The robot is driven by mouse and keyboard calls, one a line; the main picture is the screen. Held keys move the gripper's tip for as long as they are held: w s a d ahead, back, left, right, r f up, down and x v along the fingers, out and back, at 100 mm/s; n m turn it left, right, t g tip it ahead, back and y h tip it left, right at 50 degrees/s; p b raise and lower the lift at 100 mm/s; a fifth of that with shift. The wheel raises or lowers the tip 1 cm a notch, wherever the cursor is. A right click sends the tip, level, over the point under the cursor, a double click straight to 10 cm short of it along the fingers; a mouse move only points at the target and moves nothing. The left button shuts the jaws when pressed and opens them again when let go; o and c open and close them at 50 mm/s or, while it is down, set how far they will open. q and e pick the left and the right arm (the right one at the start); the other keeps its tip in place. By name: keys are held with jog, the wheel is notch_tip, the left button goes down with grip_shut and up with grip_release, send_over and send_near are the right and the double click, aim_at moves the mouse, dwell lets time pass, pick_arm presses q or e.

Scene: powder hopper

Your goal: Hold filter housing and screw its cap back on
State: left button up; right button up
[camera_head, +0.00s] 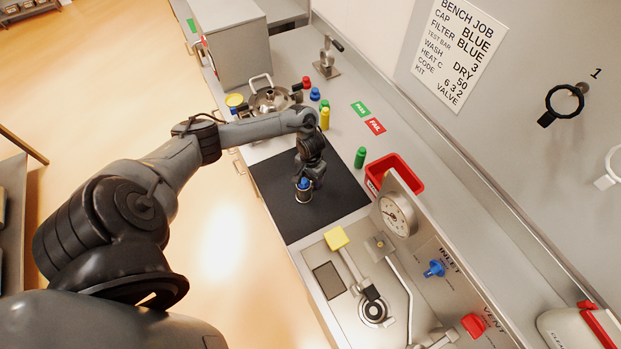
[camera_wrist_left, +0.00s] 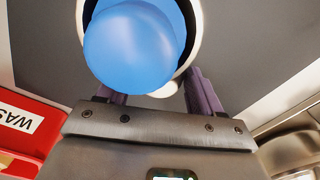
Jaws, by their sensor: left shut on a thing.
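The filter housing (camera_head: 304,196) is a small dark cup with a pale rim on the black mat. A blue filter with a rounded top (camera_head: 303,183) sticks up out of it. In the left wrist view the blue filter (camera_wrist_left: 130,45) fills the opening of the pale-rimmed housing (camera_wrist_left: 192,45). My left gripper (camera_head: 306,182) is over the mat, its fingers (camera_wrist_left: 158,92) shut on the housing; their contact is partly hidden. A blue cap (camera_head: 315,94) lies apart on the counter, near a red cap (camera_head: 306,82) and a green one (camera_head: 324,104). My right gripper is out of view.
The black mat (camera_head: 335,205) is otherwise clear. A yellow filter (camera_head: 325,119) and a green filter (camera_head: 361,157) stand behind it. A red bin (camera_head: 412,174) and a panel with a gauge (camera_head: 396,215) stand to the right. A metal pot (camera_head: 268,100) is at the back left.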

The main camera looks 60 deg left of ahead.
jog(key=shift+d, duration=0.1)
pick_arm(q)
jog(key=shift+r, duration=0.8)
notch_tip(320, 180, up, 16)
jog(key=p, duration=0.6)
jog(key=shift+r, duration=0.2)
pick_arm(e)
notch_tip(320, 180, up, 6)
pick_arm(q)
jog(key=shift+w+d, duration=0.1)
jog(key=shift+w, duration=0.05)
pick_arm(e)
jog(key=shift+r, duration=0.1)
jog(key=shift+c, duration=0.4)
